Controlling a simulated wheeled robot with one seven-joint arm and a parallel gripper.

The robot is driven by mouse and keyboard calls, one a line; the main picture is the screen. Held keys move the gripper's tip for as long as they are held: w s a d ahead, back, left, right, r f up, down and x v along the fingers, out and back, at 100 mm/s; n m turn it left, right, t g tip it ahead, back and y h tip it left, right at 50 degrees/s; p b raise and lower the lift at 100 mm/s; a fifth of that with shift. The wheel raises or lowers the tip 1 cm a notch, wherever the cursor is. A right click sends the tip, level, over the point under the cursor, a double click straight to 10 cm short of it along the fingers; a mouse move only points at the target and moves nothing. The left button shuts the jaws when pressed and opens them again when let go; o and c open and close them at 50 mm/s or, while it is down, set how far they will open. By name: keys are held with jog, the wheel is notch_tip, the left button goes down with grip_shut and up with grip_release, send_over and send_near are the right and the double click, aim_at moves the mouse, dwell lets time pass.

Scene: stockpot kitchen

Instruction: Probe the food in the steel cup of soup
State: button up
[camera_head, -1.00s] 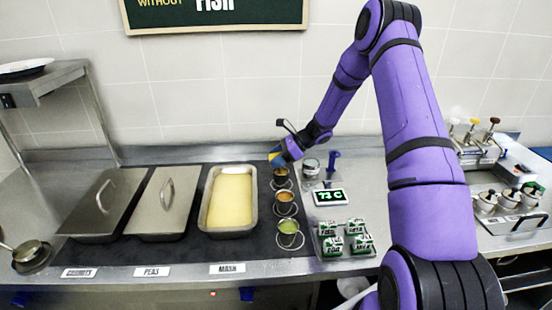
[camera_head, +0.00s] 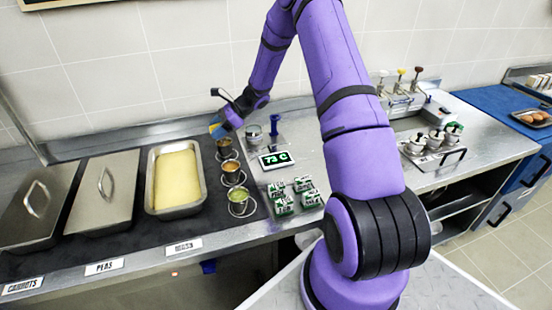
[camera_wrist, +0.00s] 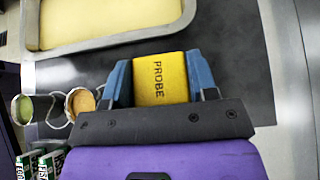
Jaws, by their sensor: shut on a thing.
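My gripper (camera_head: 218,130) is shut on the yellow probe (camera_wrist: 160,79), marked PROBE, between blue fingers in the wrist view. It is directly above the rear steel cup (camera_head: 224,149), which holds something brown. The probe's tip is hidden, so I cannot see how deep it reaches. The middle steel cup (camera_head: 230,169) holds orange-brown food and shows in the wrist view (camera_wrist: 80,101). The front cup (camera_head: 239,202) holds green food and also shows in the wrist view (camera_wrist: 22,108). The display (camera_head: 276,160) reads 73 C in green.
A pan of yellow mash (camera_head: 176,175) stands left of the cups, with lidded pans for peas (camera_head: 104,190) and carrots (camera_head: 40,205) further left. Several green and white packs (camera_head: 295,195) lie right of the cups. A steel container (camera_head: 253,135) and a blue-topped item (camera_head: 274,123) stand behind the display.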

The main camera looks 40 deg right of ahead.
jog(key=shift+r, duration=0.1)
jog(key=shift+r, duration=4.35)
